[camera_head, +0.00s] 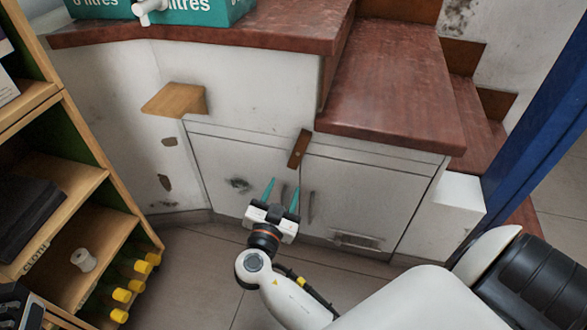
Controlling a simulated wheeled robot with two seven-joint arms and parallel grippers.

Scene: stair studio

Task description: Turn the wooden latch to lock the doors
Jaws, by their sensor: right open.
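The wooden latch (299,149) is a small dark brown bar with a pivot screw. It sits at the top of the seam between the left cabinet door (222,170) and the right cabinet door (365,195). It stands nearly upright, tilted slightly, its top leaning right. My right gripper (281,192) has two teal fingers, spread apart and empty, pointing up toward the doors. It is below and slightly left of the latch, apart from it in the picture. My left gripper is not in view.
A wooden shelf unit (93,185) with bottles and a spool stands at the left. A small wooden ledge (174,100) juts out left of the doors. Brown stair treads (385,85) overhang the right door. A blue post (535,120) stands at the right.

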